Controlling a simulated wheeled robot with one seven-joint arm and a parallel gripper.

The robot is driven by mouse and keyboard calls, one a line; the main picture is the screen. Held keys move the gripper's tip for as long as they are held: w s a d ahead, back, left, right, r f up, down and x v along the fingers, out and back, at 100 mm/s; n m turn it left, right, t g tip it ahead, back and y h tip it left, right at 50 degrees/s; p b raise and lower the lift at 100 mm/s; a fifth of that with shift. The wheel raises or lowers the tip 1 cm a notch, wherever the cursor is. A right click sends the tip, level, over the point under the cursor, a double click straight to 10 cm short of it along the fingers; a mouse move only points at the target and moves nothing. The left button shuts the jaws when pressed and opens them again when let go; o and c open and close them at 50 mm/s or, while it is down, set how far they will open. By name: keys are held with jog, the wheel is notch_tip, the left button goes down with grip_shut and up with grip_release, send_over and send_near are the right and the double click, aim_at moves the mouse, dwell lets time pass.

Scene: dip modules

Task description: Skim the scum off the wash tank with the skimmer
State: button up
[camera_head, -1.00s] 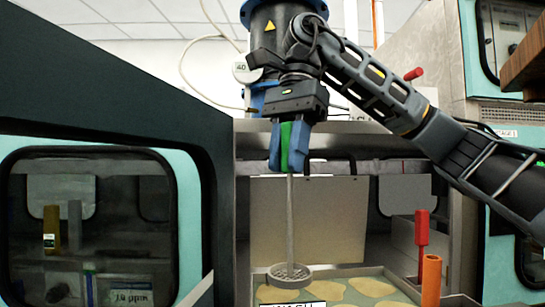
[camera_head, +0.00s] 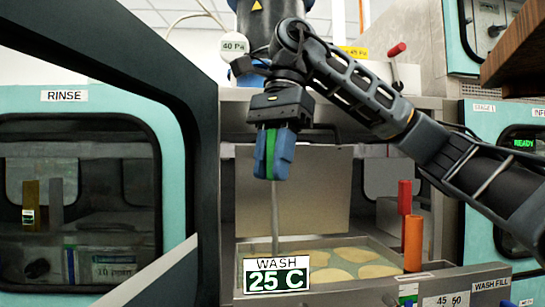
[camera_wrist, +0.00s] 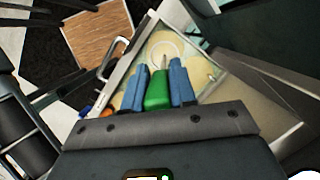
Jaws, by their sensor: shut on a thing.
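My gripper (camera_head: 273,155) is shut on the green handle of the skimmer, upright above the wash tank. The skimmer's grey rod (camera_head: 275,215) runs down into the tank, and its head is hidden behind the WASH 25 C sign in the head view. In the wrist view the blue fingers (camera_wrist: 157,88) clasp the green handle (camera_wrist: 158,92), and the pale ring of the skimmer head (camera_wrist: 167,45) shows beyond them. The wash tank (camera_head: 375,243) holds greenish liquid with several tan scum patches (camera_head: 331,275). More tan scum shows in the wrist view (camera_wrist: 205,75).
The WASH sign (camera_head: 276,275) is at the tank's front. Red (camera_head: 404,197) and orange (camera_head: 413,243) upright posts stand at its right. The RINSE cabinet (camera_head: 80,190) is at left, a teal cabinet (camera_head: 510,215) at right. A wooden surface (camera_wrist: 95,37) shows in the wrist view.

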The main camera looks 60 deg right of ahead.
jog(key=shift+f, duration=0.55)
jog(key=s+d, duration=0.5)
jog(key=s, duration=0.1)
jog(key=shift+s, duration=0.35)
dwell(0.8)
jog(key=shift+d, duration=0.1)
jog(key=s+d+p, duration=0.1)
jog(key=s+d, duration=0.5)
jog(key=s, duration=0.1)
jog(key=shift+s, duration=0.3)
dwell(1.1)
